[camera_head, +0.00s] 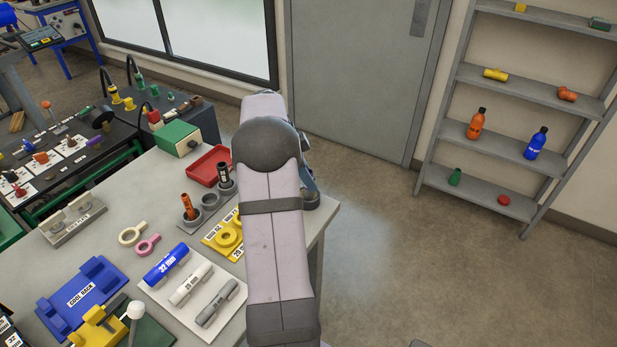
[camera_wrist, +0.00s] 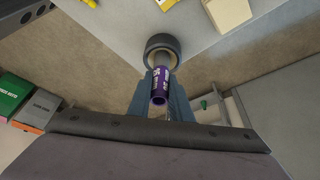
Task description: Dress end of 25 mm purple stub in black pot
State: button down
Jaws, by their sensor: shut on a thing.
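My gripper (camera_wrist: 162,84) is shut on the purple stub (camera_wrist: 158,97) in the wrist view, one finger on each side. The stub is a short printed tube with its open near end toward the camera. Its far end lines up with the round mouth of the black pot (camera_wrist: 151,42). I cannot tell how deep it sits, or whether it touches. In the head view my arm hides the stub and most of the gripper. A dark round pot (camera_head: 313,200) shows partly beside the arm at the table's right edge.
Pots with an orange stick (camera_head: 187,202) and a black stick (camera_head: 223,172) stand left of my arm, near a red tray (camera_head: 204,168). The floor right of the table is clear.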

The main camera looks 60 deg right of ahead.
jog(key=m+p, duration=0.1)
jog(key=m, duration=0.1)
jog(key=m+g+y+p, duration=0.1)
jog(key=m+p, duration=0.1)
jog(key=shift+m+y, duration=0.3)
jog(key=shift+a+f+m, duration=0.1)
jog(key=shift+m, duration=0.4)
jog(key=shift+f, duration=0.1)
jog(key=shift+n+t+h+b, duration=0.3)
jog(key=shift+n+h+b, duration=0.2)
jog(key=shift+n+b, duration=1.15)
jog(key=shift+s+n+t+h+b, duration=0.1)
jog(key=shift+n+t+h+b, duration=0.35)
jog(key=shift+n, duration=1.3)
